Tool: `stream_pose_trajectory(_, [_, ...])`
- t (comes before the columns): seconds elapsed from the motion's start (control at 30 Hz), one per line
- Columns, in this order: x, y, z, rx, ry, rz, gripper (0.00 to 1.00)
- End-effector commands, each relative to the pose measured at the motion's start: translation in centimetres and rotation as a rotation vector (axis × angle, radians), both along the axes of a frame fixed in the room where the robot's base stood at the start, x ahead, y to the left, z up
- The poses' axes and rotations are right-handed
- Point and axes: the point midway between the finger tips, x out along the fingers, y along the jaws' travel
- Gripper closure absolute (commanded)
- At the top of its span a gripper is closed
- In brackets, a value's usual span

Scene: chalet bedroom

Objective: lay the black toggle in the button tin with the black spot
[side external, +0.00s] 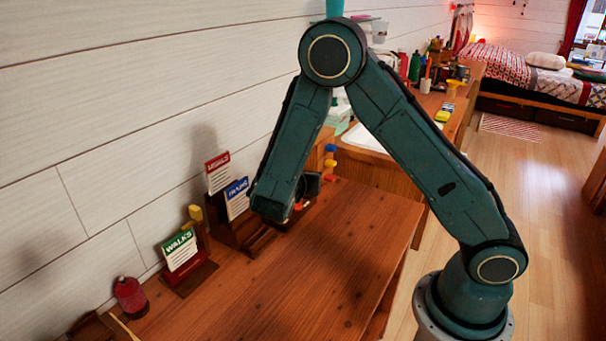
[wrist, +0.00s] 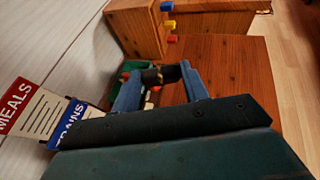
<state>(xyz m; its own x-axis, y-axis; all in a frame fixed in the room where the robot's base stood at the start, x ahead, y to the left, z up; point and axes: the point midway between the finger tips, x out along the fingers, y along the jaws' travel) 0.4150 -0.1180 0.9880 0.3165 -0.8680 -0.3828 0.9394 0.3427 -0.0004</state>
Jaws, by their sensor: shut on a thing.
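In the wrist view my gripper (wrist: 158,76) is shut on a small dark piece, which looks like the black toggle (wrist: 150,76). The toggle lies crosswise between the two blue-grey fingertips, above the desk. A green thing (wrist: 127,68) shows behind the left finger, mostly hidden; I cannot tell whether it is a button tin. No black spot can be made out. In the side view my gripper is largely hidden behind my forearm, low near the dark wooden card rack (side external: 228,225).
The desk (side external: 300,280) is clear toward the front and right. Cards marked MEALS (side external: 218,172), TRAINS (side external: 237,198) and WALKS (side external: 180,250) stand along the wall. A red bottle-like item (side external: 130,296) is at the near left. A wooden cabinet (wrist: 137,27) with coloured knobs stands beyond my gripper.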

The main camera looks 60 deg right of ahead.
Motion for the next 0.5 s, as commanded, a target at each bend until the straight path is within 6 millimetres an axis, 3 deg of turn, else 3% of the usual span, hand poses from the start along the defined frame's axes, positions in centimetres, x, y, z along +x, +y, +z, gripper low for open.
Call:
stream_pose_trajectory(0.27, [2.7,3.0,0.9,0.0,-0.002,0.318,0.77])
stream_pose_trajectory(0.5, [4.5,6.8,2.4,0.001,-0.005,0.61,0.77])
